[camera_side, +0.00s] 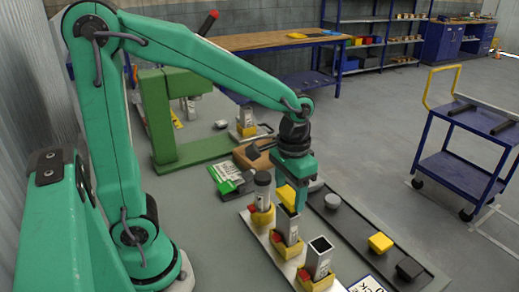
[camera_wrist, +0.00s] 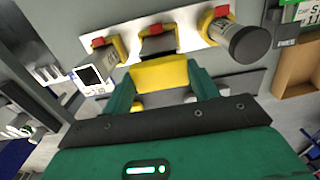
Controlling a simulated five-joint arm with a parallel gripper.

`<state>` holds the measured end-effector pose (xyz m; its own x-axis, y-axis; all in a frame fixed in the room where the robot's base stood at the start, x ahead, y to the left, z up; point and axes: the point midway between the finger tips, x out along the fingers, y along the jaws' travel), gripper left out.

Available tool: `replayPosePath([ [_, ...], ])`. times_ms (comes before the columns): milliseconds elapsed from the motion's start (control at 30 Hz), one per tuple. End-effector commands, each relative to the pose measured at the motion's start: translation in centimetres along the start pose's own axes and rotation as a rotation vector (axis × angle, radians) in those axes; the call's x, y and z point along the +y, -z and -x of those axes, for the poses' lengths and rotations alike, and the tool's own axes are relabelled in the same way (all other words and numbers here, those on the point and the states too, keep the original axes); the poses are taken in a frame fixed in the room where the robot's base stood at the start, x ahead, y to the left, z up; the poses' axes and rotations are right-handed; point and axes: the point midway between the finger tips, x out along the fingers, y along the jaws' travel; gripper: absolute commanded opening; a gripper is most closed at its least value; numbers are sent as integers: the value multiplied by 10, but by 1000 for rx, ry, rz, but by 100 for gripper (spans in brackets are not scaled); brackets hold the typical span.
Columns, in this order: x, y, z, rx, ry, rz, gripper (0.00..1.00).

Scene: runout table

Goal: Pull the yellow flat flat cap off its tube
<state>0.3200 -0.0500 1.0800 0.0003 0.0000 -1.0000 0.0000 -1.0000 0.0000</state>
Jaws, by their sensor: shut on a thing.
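The yellow flat cap (camera_side: 286,196) is between the green fingers of my gripper (camera_side: 289,190), which is shut on it. In the wrist view the cap (camera_wrist: 160,75) fills the space between the fingertips. The pale middle tube (camera_side: 287,229) stands upright in a yellow holder on a white rack, just below the cap. In the wrist view a dark opening at the top of this tube (camera_wrist: 157,46) shows beyond the cap, so the cap looks off the tube. The exact gap between them is hard to see.
A dark-capped tube (camera_side: 262,188) and an open tube (camera_side: 320,256) flank the middle one closely. A dark tray (camera_side: 350,228) to the right holds a grey cap (camera_side: 332,201), another yellow cap (camera_side: 380,242) and a black cap (camera_side: 409,268). A green press (camera_side: 160,120) stands behind.

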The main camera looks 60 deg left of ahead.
Motion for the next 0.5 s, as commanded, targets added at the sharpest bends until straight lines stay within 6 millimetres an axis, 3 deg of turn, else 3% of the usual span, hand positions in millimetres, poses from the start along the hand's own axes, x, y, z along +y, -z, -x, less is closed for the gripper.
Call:
replayPosePath([
  [500, 0, 0, 8, 1, 0, 0, 18],
])
